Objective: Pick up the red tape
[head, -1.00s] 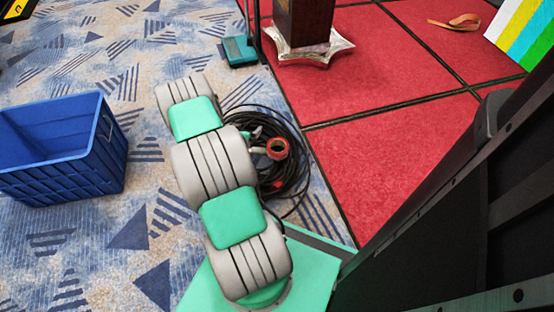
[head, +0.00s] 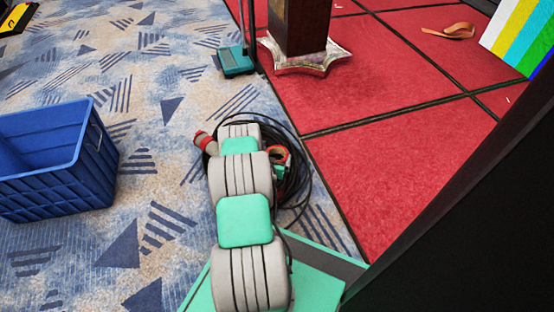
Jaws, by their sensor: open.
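The red tape (head: 282,154) is a small red-orange roll lying on or among a coil of black cable on the carpet. My arm partly covers it from the left, so only its right part shows in the head view. My arm reaches up the middle of the picture, and its far end lies over the left part of the coil. My gripper is hidden behind the arm links.
The black cable coil (head: 302,194) has a red-and-grey plug (head: 203,141) at its left. A blue crate (head: 45,165) stands at left. A dark post on a silver star-shaped base (head: 306,62) and a teal block (head: 236,62) stand beyond. A black panel fills the lower right.

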